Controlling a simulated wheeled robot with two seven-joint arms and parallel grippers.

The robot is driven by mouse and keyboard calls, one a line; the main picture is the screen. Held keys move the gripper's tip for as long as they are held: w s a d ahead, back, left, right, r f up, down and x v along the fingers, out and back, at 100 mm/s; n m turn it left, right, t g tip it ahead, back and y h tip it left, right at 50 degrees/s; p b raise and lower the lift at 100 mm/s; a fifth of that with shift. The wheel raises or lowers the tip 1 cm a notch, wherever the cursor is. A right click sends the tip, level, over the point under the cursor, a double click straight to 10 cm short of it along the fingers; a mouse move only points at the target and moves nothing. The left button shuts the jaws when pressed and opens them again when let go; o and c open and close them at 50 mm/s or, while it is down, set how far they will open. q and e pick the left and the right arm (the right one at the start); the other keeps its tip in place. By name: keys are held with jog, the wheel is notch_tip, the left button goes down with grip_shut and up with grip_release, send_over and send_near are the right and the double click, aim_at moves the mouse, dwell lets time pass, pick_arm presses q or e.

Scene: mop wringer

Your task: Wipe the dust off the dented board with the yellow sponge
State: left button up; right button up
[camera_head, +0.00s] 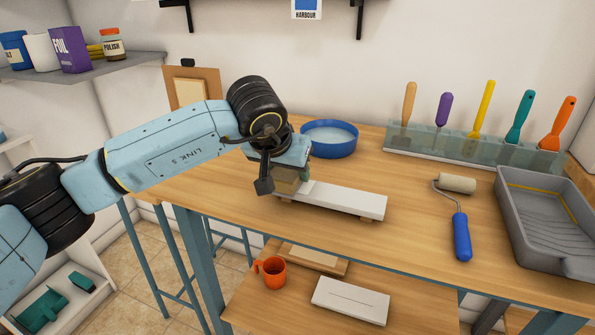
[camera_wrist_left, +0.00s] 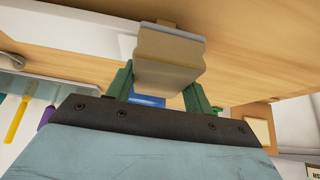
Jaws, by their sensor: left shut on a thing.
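A long white board (camera_head: 335,200) lies on small wooden supports on the workbench; I cannot make out dents or dust on it. My left gripper (camera_head: 288,172) is over the board's left end, shut on the sponge (camera_head: 284,186), a dull yellow-beige block. In the left wrist view the sponge (camera_wrist_left: 168,65) sits between the green fingers of my left gripper (camera_wrist_left: 160,85), with the white board (camera_wrist_left: 75,33) just beyond it. The sponge is at or very near the board's top; I cannot tell whether they touch. My right gripper is out of view.
A blue basin (camera_head: 330,140) stands behind the board. A paint roller (camera_head: 460,220), grey tray (camera_head: 550,225) and rack of scrapers (camera_head: 470,150) are to the right. Another white board (camera_head: 350,300) and an orange mug (camera_head: 272,272) sit on the lower shelf.

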aim_at(317, 183)
pick_arm(q)
jog(key=shift+w+a, duration=0.1)
jog(key=shift+a, duration=0.3)
jog(key=shift+s+d+f+b, duration=0.15)
jog(key=shift+s+d, duration=0.15)
jog(key=shift+d, duration=0.7)
jog(key=shift+s+d+r+b, duration=0.15)
jog(key=shift+s+d, duration=0.2)
jog(key=shift+d, duration=0.6)
jog(key=shift+s+d+f+b, duration=0.15)
jog(key=shift+s+d, duration=0.15)
jog(key=shift+d, duration=0.7)
jog(key=shift+w+a, duration=0.3)
jog(key=shift+a, duration=0.7)
jog(key=shift+w+a, duration=0.35)
jog(key=shift+a, duration=0.6)
jog(key=shift+w+a, duration=0.3)
jog(key=shift+a, duration=0.7)
jog(key=shift+r+p, duration=2.15)
jog(key=shift+r, duration=1.5)
jog(key=shift+d+f, duration=0.1)
